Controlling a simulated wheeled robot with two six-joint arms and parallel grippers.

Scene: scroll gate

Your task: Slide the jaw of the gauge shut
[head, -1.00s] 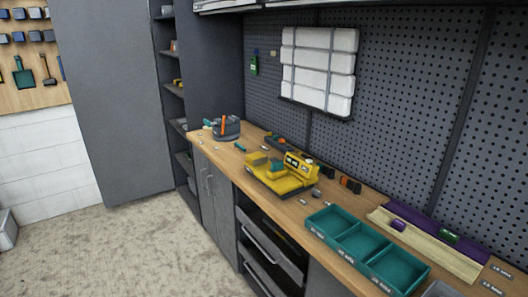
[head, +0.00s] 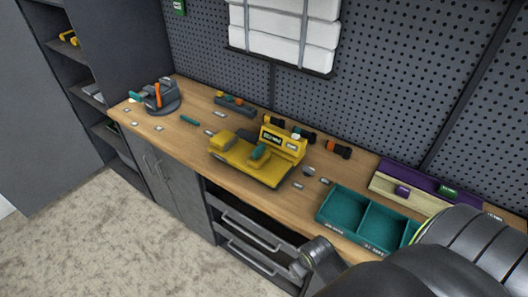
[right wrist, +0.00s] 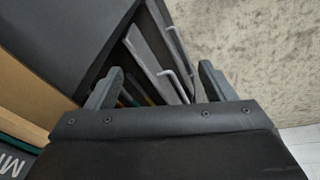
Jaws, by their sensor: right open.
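The gauge (head: 236,162) is a yellow device on the wooden workbench, with a raised yellow block bearing a dark display at its back right. A teal piece (head: 259,152) sits on it, in front of the display; I cannot tell how wide the jaw gap is. My right gripper shows in the right wrist view (right wrist: 157,92) with its two grey fingers spread apart and nothing between them. It points down past the bench edge toward the drawers, away from the gauge. My right arm fills the lower right of the head view. My left gripper is not in view.
A teal compartment tray (head: 345,207) stands right of the gauge. A purple and cream rack (head: 410,187) is behind it. A dark holder with an orange tool (head: 161,96) is at the bench's left end. Open drawers (head: 252,222) jut out below the bench front. Small parts lie around the gauge.

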